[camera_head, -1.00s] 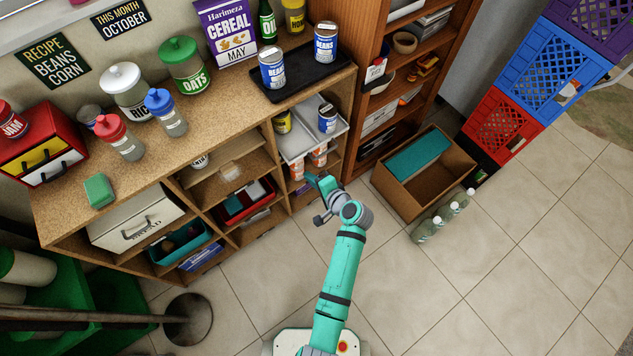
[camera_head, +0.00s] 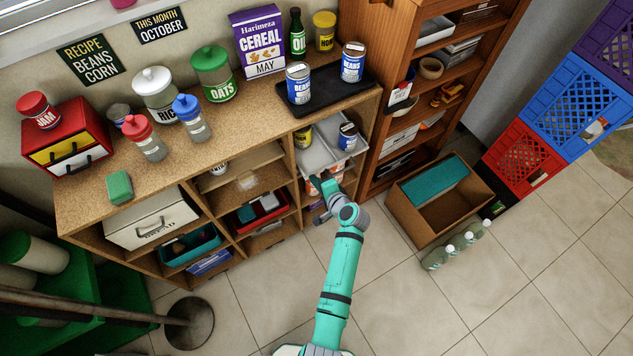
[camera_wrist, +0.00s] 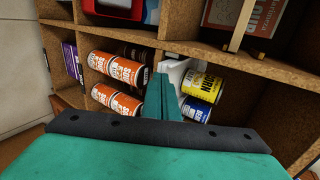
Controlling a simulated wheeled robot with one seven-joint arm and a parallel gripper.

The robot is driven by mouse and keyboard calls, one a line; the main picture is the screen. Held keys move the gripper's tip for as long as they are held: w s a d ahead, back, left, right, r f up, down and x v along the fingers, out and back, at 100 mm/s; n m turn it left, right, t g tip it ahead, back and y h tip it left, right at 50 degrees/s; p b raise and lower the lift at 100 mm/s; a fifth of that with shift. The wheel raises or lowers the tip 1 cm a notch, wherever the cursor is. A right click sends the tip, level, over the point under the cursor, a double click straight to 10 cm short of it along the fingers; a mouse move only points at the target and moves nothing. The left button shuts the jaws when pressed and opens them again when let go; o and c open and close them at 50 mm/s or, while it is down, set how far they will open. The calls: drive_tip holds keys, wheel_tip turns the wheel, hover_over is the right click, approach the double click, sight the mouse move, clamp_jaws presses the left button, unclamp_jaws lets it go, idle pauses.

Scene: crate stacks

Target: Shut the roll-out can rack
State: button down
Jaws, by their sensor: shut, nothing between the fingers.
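The roll-out can rack (camera_head: 322,157) is a pale grey tray pulled out from the right-hand bay of the wooden shelf unit. My gripper (camera_head: 322,184) is shut and empty, low at the rack's front edge. In the wrist view my closed fingers (camera_wrist: 166,84) overlap a white part of the rack (camera_wrist: 177,69), beside the yellow can (camera_wrist: 202,83) and the blue can (camera_wrist: 195,109). I cannot tell whether the fingers touch the rack.
Orange-labelled cans (camera_wrist: 118,68) sit in the bay beside the rack in the wrist view. A black tray (camera_head: 320,92) with two bean cans stands on the counter above. Floor tiles before the shelf are clear.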

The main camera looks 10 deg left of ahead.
drive_tip(key=shift+w+a+r, duration=0.1)
drive_tip(key=shift+w+a, duration=0.55)
drive_tip(key=shift+w, duration=0.2)
drive_tip(key=shift+w+a, duration=0.6)
drive_tip(key=shift+w, duration=0.25)
drive_tip(key=shift+s+d, duration=0.35)
drive_tip(key=shift+d, duration=0.1)
approach(308, 170)
drive_tip(key=f+v, duration=0.1)
drive_tip(key=v, duration=0.5)
drive_tip(key=shift+s+d, duration=0.2)
drive_tip(key=shift+s, duration=0.45)
